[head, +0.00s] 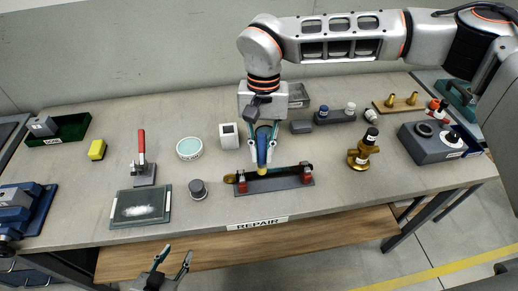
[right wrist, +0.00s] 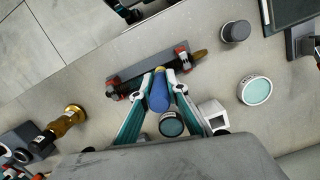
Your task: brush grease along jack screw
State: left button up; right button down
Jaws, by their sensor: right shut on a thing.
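The dark jack screw (head: 283,173) lies lengthwise in a grey holder with red end supports (head: 307,174); it also shows in the right wrist view (right wrist: 140,81). My right gripper (head: 262,154) is shut on a blue-handled brush (head: 262,146) above the screw's middle. The brush (right wrist: 159,96) points down, and its yellowish tip meets the screw in the picture; I cannot tell whether it touches. My left gripper (head: 173,261) is open and empty in front of the table's edge. A dark round pot with a teal top (right wrist: 172,124) stands behind the brush in the right wrist view.
A brass fitting (head: 362,152) and grey box (head: 430,145) stand right. The REPAIR label (head: 257,223) marks the front edge.

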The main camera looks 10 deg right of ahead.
jog(key=shift+d, duration=0.35)
dwell(0.3)
jog(key=shift+d, duration=0.35)
jog(key=shift+d+p, duration=0.3)
jog(key=shift+d, duration=0.15)
jog(key=shift+d, duration=0.3)
jog(key=shift+d, duration=0.5)
dwell(0.4)
jog(key=shift+d+p, duration=0.35)
jog(key=shift+d, duration=0.4)
jog(key=shift+w+d, duration=0.1)
jog(key=shift+d, duration=0.2)
jog(key=shift+d+p, duration=0.5)
jog(key=shift+d, duration=0.3)
dwell(0.5)
